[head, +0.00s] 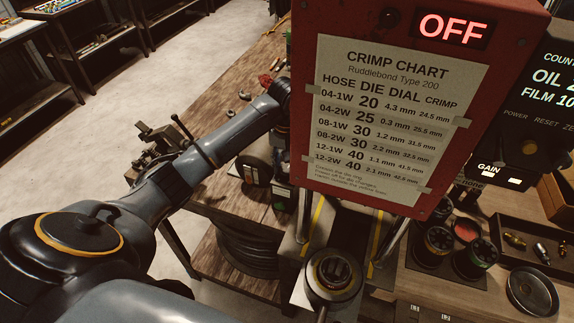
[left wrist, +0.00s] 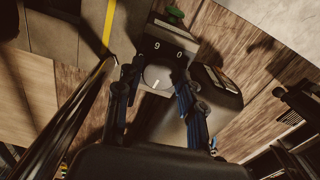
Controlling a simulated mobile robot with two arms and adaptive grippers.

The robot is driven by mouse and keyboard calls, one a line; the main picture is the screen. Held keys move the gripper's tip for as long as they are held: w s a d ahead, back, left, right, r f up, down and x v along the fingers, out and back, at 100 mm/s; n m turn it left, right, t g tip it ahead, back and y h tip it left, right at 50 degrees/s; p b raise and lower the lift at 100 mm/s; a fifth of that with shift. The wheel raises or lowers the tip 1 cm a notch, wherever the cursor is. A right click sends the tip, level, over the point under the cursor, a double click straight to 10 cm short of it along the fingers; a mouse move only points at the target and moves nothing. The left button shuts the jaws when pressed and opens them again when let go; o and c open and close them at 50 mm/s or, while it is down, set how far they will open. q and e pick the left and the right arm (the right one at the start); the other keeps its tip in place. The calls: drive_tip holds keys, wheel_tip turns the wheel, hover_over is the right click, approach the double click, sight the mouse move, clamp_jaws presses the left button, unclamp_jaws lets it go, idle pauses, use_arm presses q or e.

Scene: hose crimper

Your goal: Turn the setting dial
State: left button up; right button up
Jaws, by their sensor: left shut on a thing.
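The setting dial (left wrist: 156,77) shows in the left wrist view as a pale grey disc with a white mark, on a dark box with the digits "9" and "0" above it. My left gripper (left wrist: 157,92) has its two blue-black fingers on either side of the dial and is shut on it. In the head view, my left arm reaches in from the left, and its gripper end is hidden behind the red cabinet. The crimp chart (head: 390,115) on that cabinet lists hose, die, dial and crimp values. The display (head: 453,28) above reads "OFF". My right gripper is not in view.
The red cabinet (head: 305,25) hangs over the crimper, close to my left arm. Several tools and parts lie on the wooden bench (head: 240,205). At right, die cups (head: 437,241) and a fittings tray (head: 518,240) occupy the counter. Floor is open at left (head: 165,85).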

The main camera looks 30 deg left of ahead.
sight(287, 169)
use_arm(q)
drive_tip(key=shift+w+r, duration=0.1)
drive_tip(key=o, duration=1.2)
drive_tip(key=shift+r, duration=0.1)
wheel_tip(287, 169, up, 12)
drive_tip(key=shift+f, duration=0.1)
